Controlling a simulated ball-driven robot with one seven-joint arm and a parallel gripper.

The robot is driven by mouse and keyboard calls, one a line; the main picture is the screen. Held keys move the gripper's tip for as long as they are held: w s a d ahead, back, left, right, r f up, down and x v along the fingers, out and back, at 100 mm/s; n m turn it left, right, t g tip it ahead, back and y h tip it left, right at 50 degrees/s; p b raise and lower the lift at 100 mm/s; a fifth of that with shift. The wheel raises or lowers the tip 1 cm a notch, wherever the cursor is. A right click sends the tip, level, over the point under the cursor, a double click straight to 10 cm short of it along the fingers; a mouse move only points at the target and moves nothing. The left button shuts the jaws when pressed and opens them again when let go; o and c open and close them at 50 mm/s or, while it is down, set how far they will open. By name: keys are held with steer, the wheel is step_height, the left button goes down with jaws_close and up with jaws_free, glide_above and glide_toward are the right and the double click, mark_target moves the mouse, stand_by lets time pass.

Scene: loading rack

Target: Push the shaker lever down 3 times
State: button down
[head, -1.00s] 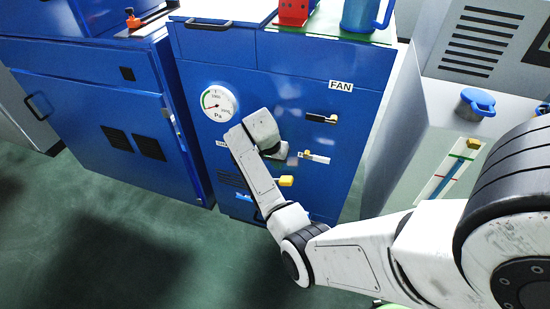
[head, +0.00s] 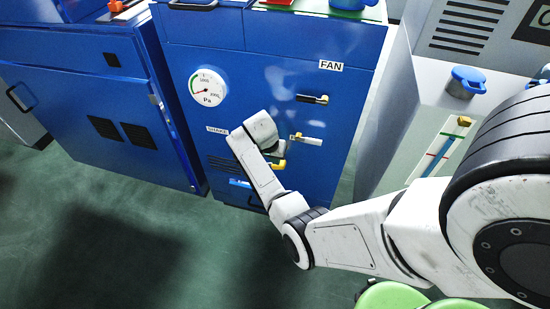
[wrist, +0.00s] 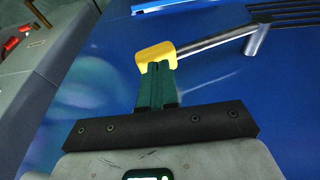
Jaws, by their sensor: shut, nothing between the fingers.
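The shaker lever is a metal rod with a yellow knob (wrist: 155,57) at its end, on the blue cabinet. In the head view its yellow knob (head: 279,164) shows just below my wrist, near a partly covered label. My gripper (wrist: 157,75) has its green fingers shut with nothing between them. In the wrist view the fingertips meet the knob's lower edge; I cannot tell whether they touch it or only overlap it in the picture. In the head view my own arm hides the fingers.
The blue cabinet also carries a round Pa gauge (head: 207,87), a black-handled lever (head: 312,99) under the FAN label and another small lever (head: 306,139). A grey machine (head: 420,115) with a blue cap stands to the right. Green round seats (head: 385,296) show at the bottom.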

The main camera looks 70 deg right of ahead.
steer(key=shift+s+f+t, duration=0.3)
steer(key=shift+f, duration=0.05)
step_height(320, 180, down, 9)
steer(key=s+m+t+b, duration=0.1)
steer(key=s+t, duration=0.1)
steer(key=t, duration=0.2)
steer(key=shift+s+r+t, duration=0.2)
steer(key=shift+s+t, duration=0.15)
steer(key=shift+t, duration=0.05)
steer(key=shift+d, duration=0.1)
